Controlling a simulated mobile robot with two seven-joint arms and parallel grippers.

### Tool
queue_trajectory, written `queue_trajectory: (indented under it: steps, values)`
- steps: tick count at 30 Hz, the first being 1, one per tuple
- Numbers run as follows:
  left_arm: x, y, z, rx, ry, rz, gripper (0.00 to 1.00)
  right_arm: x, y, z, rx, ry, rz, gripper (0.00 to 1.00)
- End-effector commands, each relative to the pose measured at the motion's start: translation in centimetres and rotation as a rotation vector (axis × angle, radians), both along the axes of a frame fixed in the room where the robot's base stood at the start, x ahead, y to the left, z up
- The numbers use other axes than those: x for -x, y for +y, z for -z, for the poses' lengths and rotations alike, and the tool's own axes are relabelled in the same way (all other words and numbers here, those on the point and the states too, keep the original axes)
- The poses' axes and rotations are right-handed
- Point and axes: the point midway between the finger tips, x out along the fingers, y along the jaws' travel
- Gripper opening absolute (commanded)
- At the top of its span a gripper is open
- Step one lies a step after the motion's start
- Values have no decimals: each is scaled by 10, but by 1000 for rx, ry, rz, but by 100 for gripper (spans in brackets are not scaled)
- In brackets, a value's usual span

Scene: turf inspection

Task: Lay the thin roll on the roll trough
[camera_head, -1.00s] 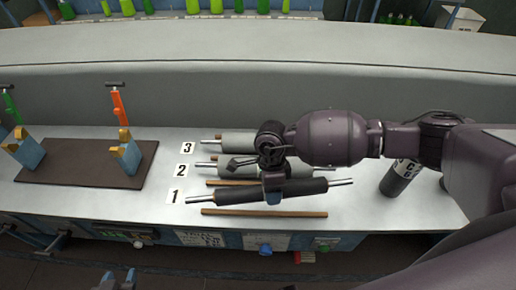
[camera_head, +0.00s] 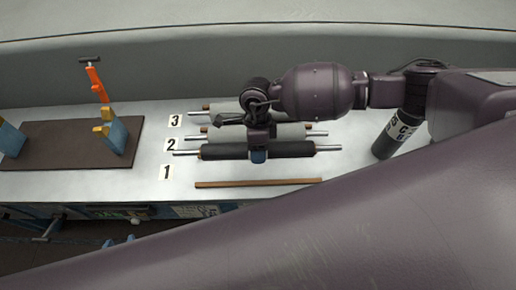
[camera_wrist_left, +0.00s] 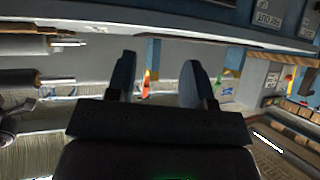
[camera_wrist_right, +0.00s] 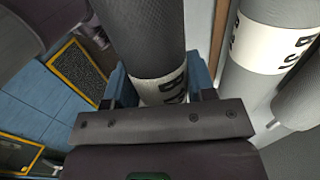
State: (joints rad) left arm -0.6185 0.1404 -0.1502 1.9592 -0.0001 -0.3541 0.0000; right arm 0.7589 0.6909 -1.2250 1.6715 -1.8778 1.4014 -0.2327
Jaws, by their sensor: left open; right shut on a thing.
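The thin dark roll (camera_head: 290,150), with metal shaft ends, is level above the bench around label 1. My right gripper (camera_head: 259,155) is shut on it near its middle; the right wrist view shows the dark roll (camera_wrist_right: 150,40) between the jaws. I take the brown base (camera_head: 65,160) with blue-and-yellow cradle brackets (camera_head: 118,137), at the bench's left, as the roll trough; it holds no roll. My left gripper (camera_wrist_left: 158,80) is open and empty in the left wrist view; only its blue tips (camera_head: 118,242) show in the head view.
Two grey rolls lie behind the dark one by labels 2 (camera_head: 170,144) and 3 (camera_head: 175,121). A wooden strip (camera_head: 258,183) lies in front. A dark labelled cylinder (camera_head: 397,135) stands right. Bench between trough and labels is clear.

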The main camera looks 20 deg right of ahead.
Motion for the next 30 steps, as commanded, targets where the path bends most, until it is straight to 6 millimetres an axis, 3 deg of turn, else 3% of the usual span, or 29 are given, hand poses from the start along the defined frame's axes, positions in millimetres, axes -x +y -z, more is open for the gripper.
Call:
queue_trajectory:
  steps: [30]
  values:
    - [-13, -3, 46, -1, -26, 8, 48, 0, 0, 76, -1, 1, -1, 8]
